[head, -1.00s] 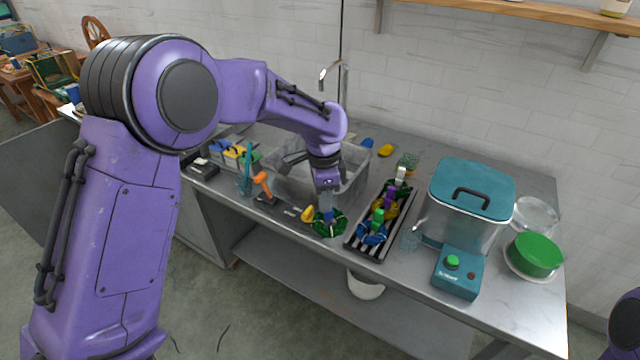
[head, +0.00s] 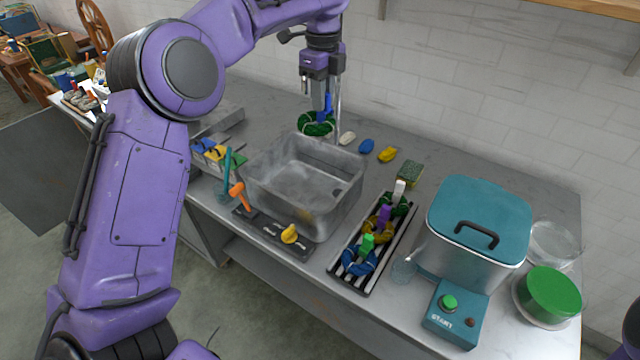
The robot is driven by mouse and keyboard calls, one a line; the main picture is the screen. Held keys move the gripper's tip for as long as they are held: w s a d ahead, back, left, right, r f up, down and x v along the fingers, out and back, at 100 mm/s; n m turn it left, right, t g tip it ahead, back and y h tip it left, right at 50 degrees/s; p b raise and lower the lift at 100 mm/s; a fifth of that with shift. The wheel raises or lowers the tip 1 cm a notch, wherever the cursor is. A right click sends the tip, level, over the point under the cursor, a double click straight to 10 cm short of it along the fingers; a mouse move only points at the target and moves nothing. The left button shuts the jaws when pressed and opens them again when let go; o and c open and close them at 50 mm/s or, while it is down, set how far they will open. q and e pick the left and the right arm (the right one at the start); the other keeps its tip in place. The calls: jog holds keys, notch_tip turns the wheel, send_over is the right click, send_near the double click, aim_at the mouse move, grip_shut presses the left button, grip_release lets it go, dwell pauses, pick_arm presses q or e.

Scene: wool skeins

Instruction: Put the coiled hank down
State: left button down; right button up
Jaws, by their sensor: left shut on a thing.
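The coiled hank (head: 309,127) is a dark green ring of wool with a blue clip standing up from it. It shows in the head view behind the grey metal basin (head: 345,210), near the back wall. My left gripper (head: 323,104) points down from above and is shut on the hank at its blue clip. I cannot tell whether the hank touches the counter (head: 440,165). My right gripper is not in view.
White, blue (head: 366,146) and yellow (head: 387,154) pieces lie right of the hank. A striped rack (head: 342,270) holds clipped hanks.

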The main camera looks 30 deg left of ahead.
pick_arm(q)
notch_tip(320, 180, down, 3)
jog(key=shift+a+r+b, duration=0.1)
jog(key=shift+a+b, duration=0.05)
jog(key=shift+b, duration=0.25)
jog(key=f+p, duration=0.1)
jog(key=f, duration=1.5)
jog(key=s+f+p, duration=0.1)
jog(key=f, duration=0.6)
jog(key=shift+d+f+p, duration=0.25)
jog(key=shift+f+p, duration=0.05)
jog(key=shift+f, duration=0.1)
jog(key=shift+w+f, duration=0.1)
jog(key=shift+f, duration=0.3)
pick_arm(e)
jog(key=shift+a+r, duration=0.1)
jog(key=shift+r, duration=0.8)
pick_arm(q)
jog(key=c, duration=1)
grip_release()
jog(key=shift+f, duration=0.1)
